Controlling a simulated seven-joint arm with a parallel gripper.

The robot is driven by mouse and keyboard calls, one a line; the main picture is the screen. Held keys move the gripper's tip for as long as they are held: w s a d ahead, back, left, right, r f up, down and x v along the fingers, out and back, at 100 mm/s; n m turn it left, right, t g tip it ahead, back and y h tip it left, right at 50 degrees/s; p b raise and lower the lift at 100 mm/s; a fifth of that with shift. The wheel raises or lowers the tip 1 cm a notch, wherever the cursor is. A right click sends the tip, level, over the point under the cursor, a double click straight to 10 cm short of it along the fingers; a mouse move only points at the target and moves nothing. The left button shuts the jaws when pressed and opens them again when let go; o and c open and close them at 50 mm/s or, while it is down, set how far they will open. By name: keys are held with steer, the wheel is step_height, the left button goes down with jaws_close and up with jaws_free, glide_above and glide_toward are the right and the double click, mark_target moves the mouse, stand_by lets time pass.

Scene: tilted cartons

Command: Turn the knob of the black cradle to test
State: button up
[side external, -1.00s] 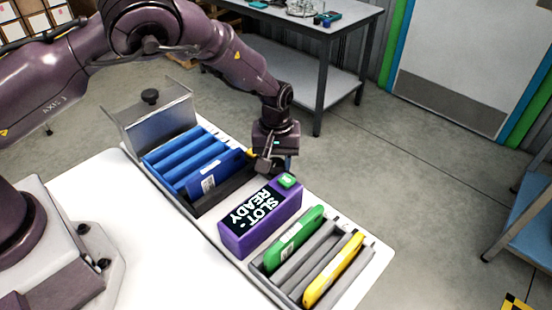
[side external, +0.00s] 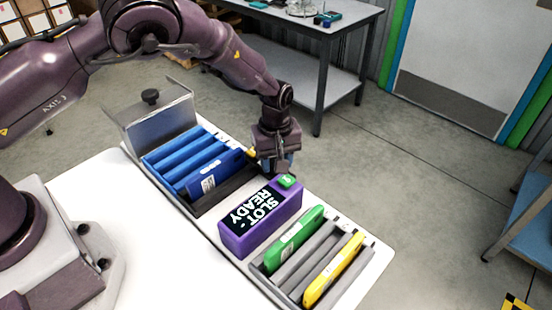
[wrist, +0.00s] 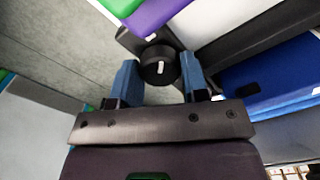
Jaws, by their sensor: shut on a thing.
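The black cradle (side external: 232,192) lies between the blue rack and the purple display box; a blue carton (side external: 212,182) leans in it. Its round black knob (wrist: 158,66), with a white pointer mark, shows in the wrist view at the cradle's end. My gripper (wrist: 159,73) has one blue finger on each side of the knob, shut on it. In the side view my gripper (side external: 276,168) is low at the cradle's far end and hides the knob. The position labels around the knob cannot be read.
The purple box (side external: 262,222) reads "SLOT - READY" and has a green piece (side external: 287,181) on top, close to my gripper. A grey rack (side external: 293,275) holds a green carton (side external: 295,240) and a yellow carton (side external: 335,270). A metal panel (side external: 165,118) stands behind the blue rack (side external: 180,155).

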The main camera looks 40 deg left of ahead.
steer(key=o, duration=0.9)
steer(key=shift+o, duration=0.2)
steer(key=shift+r, duration=0.1)
step_height(320, 180, up, 13)
